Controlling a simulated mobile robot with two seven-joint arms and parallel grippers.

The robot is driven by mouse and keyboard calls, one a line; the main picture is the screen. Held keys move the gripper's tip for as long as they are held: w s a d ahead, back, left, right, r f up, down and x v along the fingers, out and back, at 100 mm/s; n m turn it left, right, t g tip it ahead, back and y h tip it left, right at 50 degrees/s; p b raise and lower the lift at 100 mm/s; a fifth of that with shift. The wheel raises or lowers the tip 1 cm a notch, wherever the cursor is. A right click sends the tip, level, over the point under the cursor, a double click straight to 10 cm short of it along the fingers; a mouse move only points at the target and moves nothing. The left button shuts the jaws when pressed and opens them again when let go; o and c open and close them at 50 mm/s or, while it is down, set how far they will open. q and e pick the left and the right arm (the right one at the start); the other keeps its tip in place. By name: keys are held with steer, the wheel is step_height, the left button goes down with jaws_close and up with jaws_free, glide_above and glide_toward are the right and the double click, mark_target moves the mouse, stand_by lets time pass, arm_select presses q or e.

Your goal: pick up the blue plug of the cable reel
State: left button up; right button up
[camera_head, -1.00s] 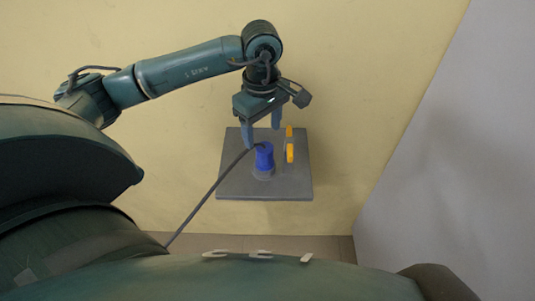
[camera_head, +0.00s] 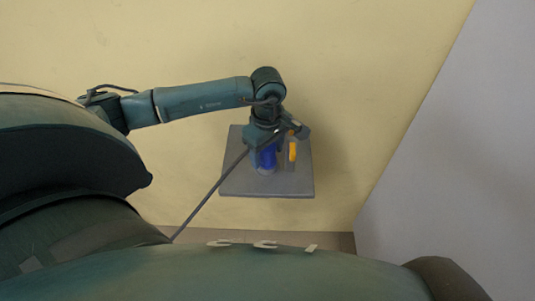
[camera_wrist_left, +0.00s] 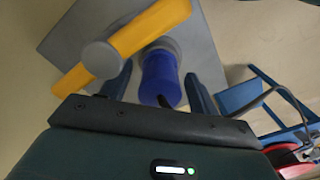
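The blue plug (camera_head: 268,158) stands upright in a round grey socket on a grey box (camera_head: 235,180), with its dark cable (camera_head: 208,200) running down to the left. My left gripper (camera_head: 265,153) is over the plug from above and partly hides it in the head view. In the left wrist view the blue plug (camera_wrist_left: 160,82) lies between the two spread fingers of my left gripper (camera_wrist_left: 158,74). A gap shows between the plug and the right-hand finger; contact on the left-hand side is unclear. My right gripper is not in view.
An orange-yellow lever (camera_head: 292,150) stands on the box beside the plug; in the left wrist view this lever (camera_wrist_left: 140,38) has a grey round hub close to the left-hand finger. A blue frame (camera_wrist_left: 245,97) and a red round part (camera_wrist_left: 285,158) show at right. A grey wall (camera_head: 460,160) stands right.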

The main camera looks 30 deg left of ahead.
arm_select(q)
steer(key=c, duration=1)
